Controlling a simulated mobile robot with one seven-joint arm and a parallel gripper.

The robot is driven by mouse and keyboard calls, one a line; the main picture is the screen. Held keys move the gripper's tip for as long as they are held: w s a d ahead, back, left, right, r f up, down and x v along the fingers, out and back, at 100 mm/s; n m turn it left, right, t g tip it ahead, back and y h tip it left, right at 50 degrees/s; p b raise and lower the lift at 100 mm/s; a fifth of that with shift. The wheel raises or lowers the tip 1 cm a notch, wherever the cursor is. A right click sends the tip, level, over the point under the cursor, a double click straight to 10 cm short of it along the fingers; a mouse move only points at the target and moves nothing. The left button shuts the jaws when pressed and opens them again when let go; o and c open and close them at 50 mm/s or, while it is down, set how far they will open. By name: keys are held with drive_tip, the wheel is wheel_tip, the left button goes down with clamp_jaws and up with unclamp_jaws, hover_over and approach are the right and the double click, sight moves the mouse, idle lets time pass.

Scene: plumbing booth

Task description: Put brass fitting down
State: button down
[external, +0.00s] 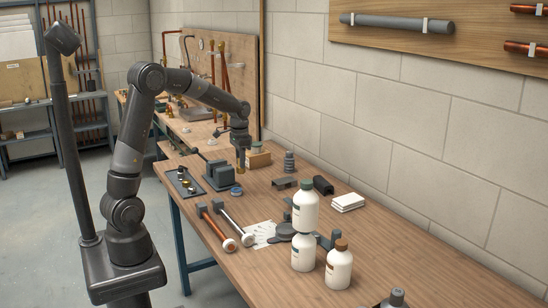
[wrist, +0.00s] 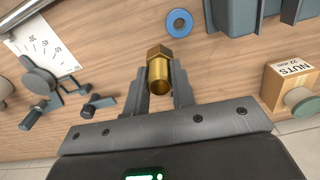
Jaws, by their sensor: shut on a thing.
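The brass fitting (wrist: 157,58) is a short gold-coloured piece with a hex end and an open round end. My gripper (wrist: 159,77) is shut on it, one finger on each side. In the external view my gripper (external: 240,152) points down over the workbench (external: 330,205), beside the cardboard box, with the fitting (external: 241,163) low between its fingers. I cannot tell whether the fitting touches the bench top.
A blue ring (wrist: 179,22) lies near the fitting. The box labelled NUTS (wrist: 290,88) and the grey vise (external: 218,176) stand close by. A dark tray (external: 177,176) holds small fittings. White bottles (external: 305,210) and two long-handled tools (external: 215,225) are nearer the front.

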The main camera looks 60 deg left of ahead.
drive_tip(key=d+m, duration=0.2)
drive_tip(key=d, duration=1.4)
drive_tip(key=w+a+f, duration=0.1)
drive_tip(key=a+f, duration=0.1)
drive_tip(key=a, duration=0.1)
drive_tip(key=w+a+f, duration=0.2)
drive_tip(key=a, duration=0.2)
drive_tip(key=w+a+f, duration=0.2)
drive_tip(key=a+f, duration=0.1)
drive_tip(key=shift+a, duration=0.25)
drive_tip(key=shift+f, duration=2)
drive_tip(key=shift+f, duration=0.1)
drive_tip(key=c, duration=1.2)
unclamp_jaws()
drive_tip(key=shift+c, duration=0.2)
